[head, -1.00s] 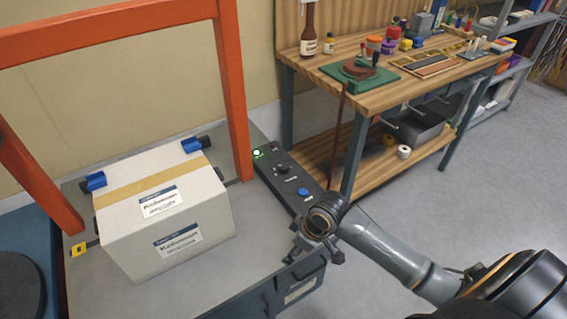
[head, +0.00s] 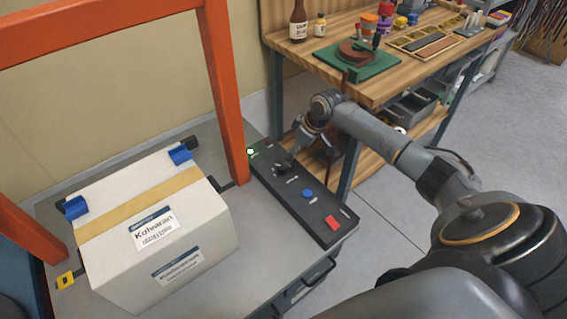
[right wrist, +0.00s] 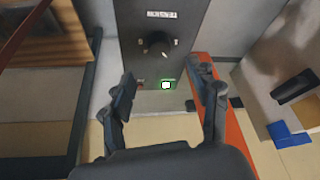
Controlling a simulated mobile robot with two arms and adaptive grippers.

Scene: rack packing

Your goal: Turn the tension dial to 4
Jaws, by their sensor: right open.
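The control panel (head: 323,227) is a dark strip along the right side of the machine's table. Its black dial (right wrist: 157,44) shows in the right wrist view below a small white label, with small marks on either side. In the head view the dial area is partly covered by my right gripper (head: 285,163), which is over the panel's far half. In the right wrist view my right gripper (right wrist: 165,84) is open and empty, its fingertips apart, with the dial beyond them. The number the dial points to is too small to read. My left gripper is not in view.
A lit green button (head: 250,152), a blue button (head: 308,194) and a red button (head: 332,222) sit on the panel. An orange frame (head: 223,90) rises beside it. A white box (head: 150,284) lies on the table. A wooden workbench (head: 390,82) stands behind my right arm.

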